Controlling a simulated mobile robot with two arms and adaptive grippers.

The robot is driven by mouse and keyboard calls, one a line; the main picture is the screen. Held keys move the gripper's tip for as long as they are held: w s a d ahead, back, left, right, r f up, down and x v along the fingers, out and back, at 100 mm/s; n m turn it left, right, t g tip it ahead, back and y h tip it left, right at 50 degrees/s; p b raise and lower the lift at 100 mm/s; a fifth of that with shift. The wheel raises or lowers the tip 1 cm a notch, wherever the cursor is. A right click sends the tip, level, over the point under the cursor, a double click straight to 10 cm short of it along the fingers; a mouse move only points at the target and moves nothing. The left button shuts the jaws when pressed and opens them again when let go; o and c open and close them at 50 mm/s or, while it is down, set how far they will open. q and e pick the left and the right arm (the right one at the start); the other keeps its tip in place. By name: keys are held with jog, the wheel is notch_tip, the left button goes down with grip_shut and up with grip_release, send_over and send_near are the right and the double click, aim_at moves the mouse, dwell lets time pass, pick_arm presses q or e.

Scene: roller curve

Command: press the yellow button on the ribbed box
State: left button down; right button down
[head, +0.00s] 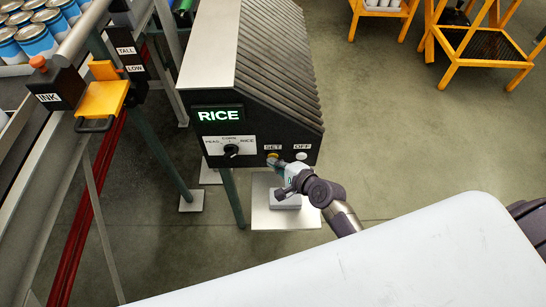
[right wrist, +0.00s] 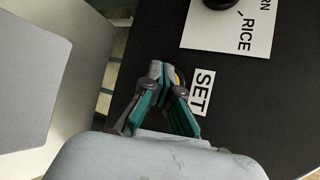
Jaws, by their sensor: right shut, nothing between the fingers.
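The ribbed box (head: 282,62) is dark, with a lit green RICE display (head: 218,115) and a knob (head: 231,151) on its front. The yellow button (head: 272,155) sits under the SET label, mostly hidden by my right gripper. My right gripper (head: 275,161) is shut and empty, its tips at or just in front of the button. In the right wrist view the shut fingertips (right wrist: 157,69) stand beside the SET label (right wrist: 201,92), with a sliver of the yellow button (right wrist: 180,77) behind them. I cannot tell whether they touch. My left gripper is out of view.
A white button (head: 301,156) under the OFF label is just right of the yellow one. A conveyor frame with blue cans (head: 36,40) and a yellow latch (head: 102,98) stands left. Yellow stands (head: 480,42) are at the back right. The floor between is clear.

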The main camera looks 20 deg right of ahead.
jog(key=shift+s+a+p, duration=0.2)
jog(key=shift+s+p, duration=0.1)
jog(key=shift+s, duration=0.55)
jog(key=shift+s+a+p, duration=0.15)
jog(key=shift+s+a, duration=0.05)
jog(key=shift+s, duration=0.6)
jog(key=shift+s+a+p, duration=0.2)
jog(key=shift+s+a, duration=0.05)
jog(key=shift+s, duration=0.5)
jog(key=shift+s+a+p, duration=0.15)
jog(key=shift+s+a, duration=0.05)
jog(key=shift+s, duration=0.6)
